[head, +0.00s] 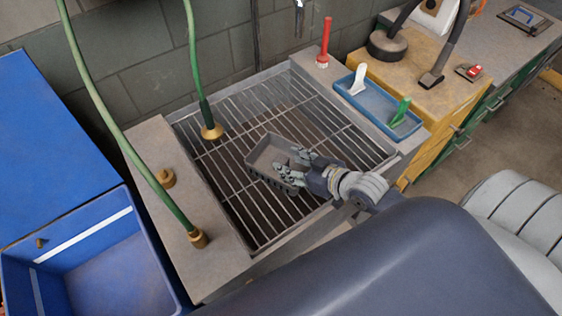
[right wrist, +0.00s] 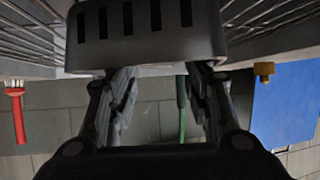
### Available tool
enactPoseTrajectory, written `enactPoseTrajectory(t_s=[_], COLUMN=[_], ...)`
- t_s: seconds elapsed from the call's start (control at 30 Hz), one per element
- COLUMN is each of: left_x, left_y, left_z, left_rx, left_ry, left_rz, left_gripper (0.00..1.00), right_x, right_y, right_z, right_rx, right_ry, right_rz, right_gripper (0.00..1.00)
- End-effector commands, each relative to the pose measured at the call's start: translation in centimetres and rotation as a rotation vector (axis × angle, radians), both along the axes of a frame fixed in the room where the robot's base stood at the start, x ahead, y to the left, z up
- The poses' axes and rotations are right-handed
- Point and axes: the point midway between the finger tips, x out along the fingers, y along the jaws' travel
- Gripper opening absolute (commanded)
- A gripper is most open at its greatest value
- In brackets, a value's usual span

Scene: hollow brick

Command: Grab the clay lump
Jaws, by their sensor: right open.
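A small brown piece (head: 40,243) shows at the blue crate's inner wall, too small to identify. My left gripper is in neither view.
The sink grate (head: 225,180) surrounds the tray. A blue crate (head: 100,265) stands at lower left. A blue tray (head: 376,108) and a red-handled brush (head: 325,42) are beyond the sink.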

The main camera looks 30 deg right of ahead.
Motion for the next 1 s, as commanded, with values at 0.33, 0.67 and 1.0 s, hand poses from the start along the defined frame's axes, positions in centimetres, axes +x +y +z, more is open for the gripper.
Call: enactPoseTrajectory(t_s=[0.33, 0.67, 1.0], left_x=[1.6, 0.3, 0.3], left_y=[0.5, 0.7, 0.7], left_z=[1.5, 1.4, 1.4], left_rx=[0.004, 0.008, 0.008], left_ry=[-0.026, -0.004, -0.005], left_rz=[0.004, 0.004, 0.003], left_gripper=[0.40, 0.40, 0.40], right_x=[3.6, 4.2, 4.2], right_y=[0.9, 1.2, 1.2], right_z=[-1.8, -2.4, -2.3], right_rx=[0.001, 0.000, 0.001], right_ry=[-0.001, 0.000, -0.001], right_rz=[-0.003, -0.001, -0.001], right_gripper=[0.46, 0.46, 0.03])
